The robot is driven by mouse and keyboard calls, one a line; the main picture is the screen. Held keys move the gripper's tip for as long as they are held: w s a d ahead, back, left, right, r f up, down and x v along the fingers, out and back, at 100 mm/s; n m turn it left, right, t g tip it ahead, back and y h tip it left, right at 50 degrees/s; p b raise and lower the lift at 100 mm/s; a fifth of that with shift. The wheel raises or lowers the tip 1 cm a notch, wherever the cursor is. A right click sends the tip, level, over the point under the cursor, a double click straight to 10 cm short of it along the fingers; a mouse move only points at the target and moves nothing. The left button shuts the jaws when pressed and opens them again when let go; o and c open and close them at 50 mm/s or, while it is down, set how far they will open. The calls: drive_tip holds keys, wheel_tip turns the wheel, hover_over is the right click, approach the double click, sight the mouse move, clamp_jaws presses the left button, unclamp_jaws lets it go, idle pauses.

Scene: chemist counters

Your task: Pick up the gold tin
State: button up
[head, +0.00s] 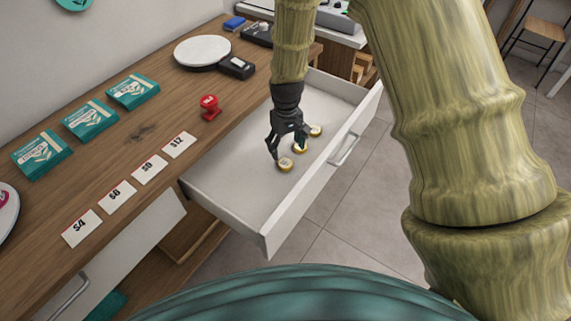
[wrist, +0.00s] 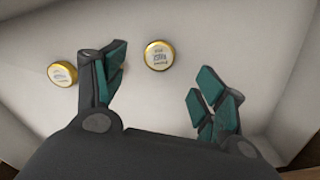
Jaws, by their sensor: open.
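Several small round gold-rimmed tins with pale labelled lids lie in the open white drawer. In the head view a near tin (head: 285,164), a middle tin (head: 300,147) and a far tin (head: 316,130) form a row. My gripper (head: 288,150) is open and empty above the drawer, close to the near and middle tins. In the wrist view one tin (wrist: 159,56) lies ahead of the gap between my open fingers (wrist: 160,85). Another tin (wrist: 62,73) lies outside the left finger. My gripper partly hides the middle tin in the head view.
The drawer's front wall with its handle (head: 345,149) and its side walls surround the tins. On the wooden counter (head: 135,132) are a red stamp-like object (head: 209,108), price cards (head: 149,169), teal boxes (head: 90,120) and a round white plate (head: 202,50). The drawer's near-left floor is clear.

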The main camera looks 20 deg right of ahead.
sight(285, 163)
drive_tip(key=shift+w+a+f+p, duration=0.1)
drive_tip(key=shift+f+p, duration=0.35)
drive_tip(key=shift+f, duration=1.7)
drive_tip(key=shift+w+f+p, duration=0.1)
drive_tip(key=shift+f+p, duration=0.3)
drive_tip(key=shift+f, duration=1.7)
drive_tip(key=shift+c, duration=0.3)
drive_tip(key=c, duration=1)
